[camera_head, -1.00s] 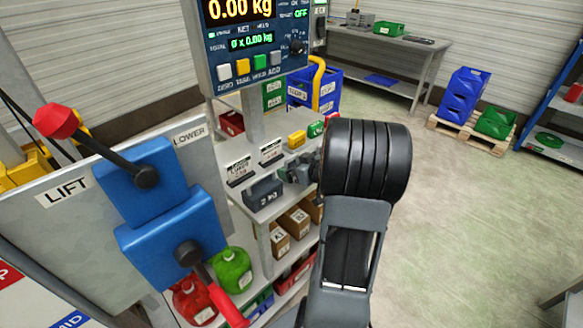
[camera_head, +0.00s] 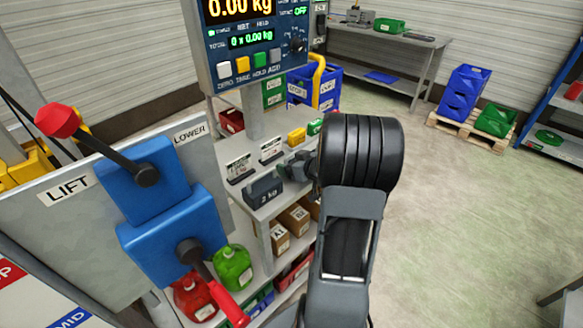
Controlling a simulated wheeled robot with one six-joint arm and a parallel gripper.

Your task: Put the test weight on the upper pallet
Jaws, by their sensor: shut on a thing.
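The test weight (camera_head: 264,191) is a dark grey block marked 2 kg, at the front edge of the grey shelf unit's top in the head view. My gripper (camera_head: 286,171) is grey, partly hidden behind my arm, and shut on the weight from its upper right side. The contact is small and hard to see. I cannot tell whether the weight's underside touches the shelf top. I cannot pick out an upper pallet; a wooden pallet (camera_head: 442,125) on the floor at the back right bears blue and green bins.
A lever panel (camera_head: 70,225) marked LIFT and LOWER, with red-knobbed levers, stands at the left. A scale display (camera_head: 250,45) reads 0.00 kg above the shelf top. Label cards (camera_head: 240,168) and a yellow block (camera_head: 297,135) sit near the weight. The floor (camera_head: 460,240) at right is clear.

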